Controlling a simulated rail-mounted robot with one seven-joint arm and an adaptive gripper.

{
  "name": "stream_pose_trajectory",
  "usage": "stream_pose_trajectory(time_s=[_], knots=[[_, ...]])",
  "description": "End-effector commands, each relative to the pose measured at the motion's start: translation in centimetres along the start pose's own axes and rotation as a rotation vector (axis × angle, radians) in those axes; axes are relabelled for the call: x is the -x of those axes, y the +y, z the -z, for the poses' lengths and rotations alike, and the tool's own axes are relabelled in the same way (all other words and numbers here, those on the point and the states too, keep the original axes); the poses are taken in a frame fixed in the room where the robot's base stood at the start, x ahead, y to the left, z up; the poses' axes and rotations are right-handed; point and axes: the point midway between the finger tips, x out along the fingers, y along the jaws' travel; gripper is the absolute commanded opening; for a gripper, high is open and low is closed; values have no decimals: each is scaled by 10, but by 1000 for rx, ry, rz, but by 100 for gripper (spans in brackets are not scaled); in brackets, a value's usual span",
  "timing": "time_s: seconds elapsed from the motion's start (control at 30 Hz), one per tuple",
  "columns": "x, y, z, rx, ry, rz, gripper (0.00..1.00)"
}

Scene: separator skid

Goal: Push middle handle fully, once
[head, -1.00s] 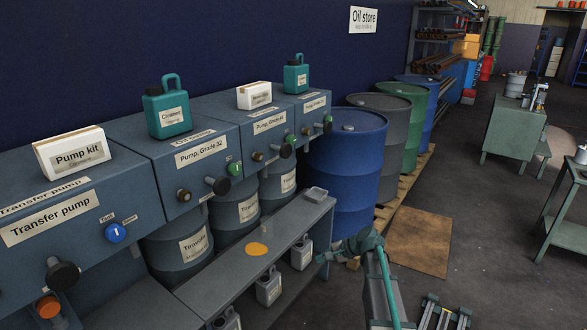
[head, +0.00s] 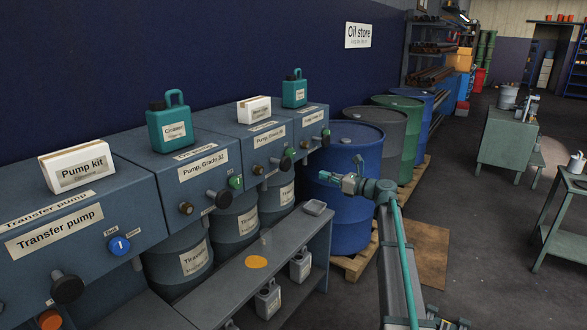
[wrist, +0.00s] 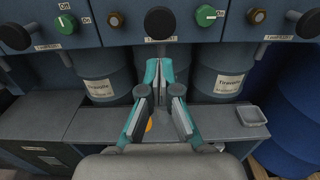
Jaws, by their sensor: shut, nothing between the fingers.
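The middle handle is a black round knob on the front of the second of three oil pump boxes (head: 257,143). In the head view the knob (head: 285,162) sticks out between a brass button and a green switch. In the wrist view the same knob (wrist: 160,22) is at top centre, with one black handle to its left (wrist: 17,30) and one to its right (wrist: 308,24). My gripper (head: 324,175) is shut and empty, in front of the blue drum in the head view. In the wrist view its fingertips (wrist: 160,76) point toward the middle knob, below it and apart from it.
A grey bench (head: 265,245) with a yellow patch and small tray (head: 314,207) stands under the pump boxes. The blue drum (head: 345,215) is at the right. A transfer pump (head: 60,225) has its own black handle (head: 66,289).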

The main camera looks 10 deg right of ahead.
Motion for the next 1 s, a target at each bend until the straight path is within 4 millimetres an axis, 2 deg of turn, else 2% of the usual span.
stream_pose_trajectory(time_s=[0.27, 0.47, 1.0], knots=[[-1, 0, 0, 2, 1, 0, 0], [-14, 0, -1, 2, 2, -2, 0], [-111, -1, -2, 3, 2, -2, 0]])
